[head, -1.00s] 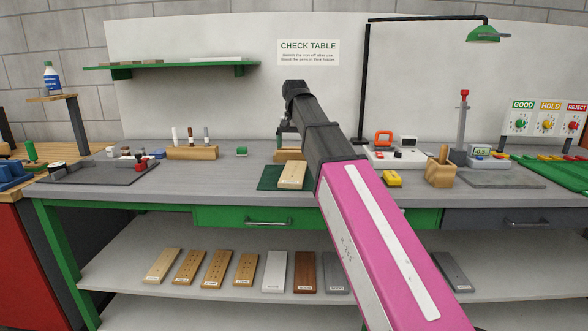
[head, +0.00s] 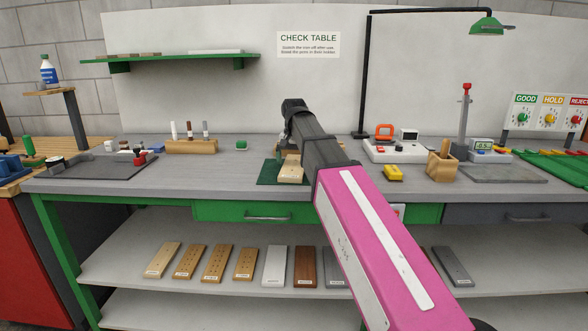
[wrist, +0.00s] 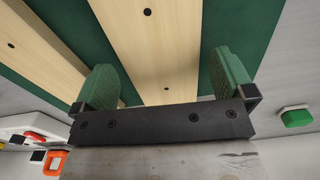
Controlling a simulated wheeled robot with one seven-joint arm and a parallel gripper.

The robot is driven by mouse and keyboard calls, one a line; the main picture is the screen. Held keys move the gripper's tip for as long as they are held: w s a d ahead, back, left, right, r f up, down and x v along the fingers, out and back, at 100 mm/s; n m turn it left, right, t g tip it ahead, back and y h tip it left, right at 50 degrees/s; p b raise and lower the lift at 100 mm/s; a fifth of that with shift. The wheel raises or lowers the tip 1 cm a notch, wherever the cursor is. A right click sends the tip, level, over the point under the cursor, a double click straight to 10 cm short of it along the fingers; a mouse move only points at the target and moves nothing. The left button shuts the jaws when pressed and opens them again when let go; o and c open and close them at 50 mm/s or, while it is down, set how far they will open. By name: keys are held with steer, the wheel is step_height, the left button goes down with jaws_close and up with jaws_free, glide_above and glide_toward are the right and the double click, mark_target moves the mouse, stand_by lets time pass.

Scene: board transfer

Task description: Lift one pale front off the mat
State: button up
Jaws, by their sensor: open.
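The dark green mat (head: 268,178) lies on the check table, partly hidden by my arm in the head view. Two pale fronts with small dark holes lie over it in the wrist view: one in the middle (wrist: 155,45) and one at the left (wrist: 45,50). In the head view one pale front (head: 291,174) shows below my gripper. My gripper (wrist: 165,65) is open and empty, its green pads apart. The middle front runs between the pads in the picture; the left pad overlaps the left front's edge. I cannot tell the height gap.
A wooden pen holder (head: 191,147) stands to the left of the mat. A yellow block (head: 393,173) and a wooden holder (head: 441,167) stand to the right. A small green object (head: 241,145) sits behind the mat. Several boards lie on the shelf below.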

steer(key=shift+f, duration=0.9)
steer(key=c, duration=0.8)
steer(key=shift+c, duration=0.2)
steer(key=shift+r, duration=0.15)
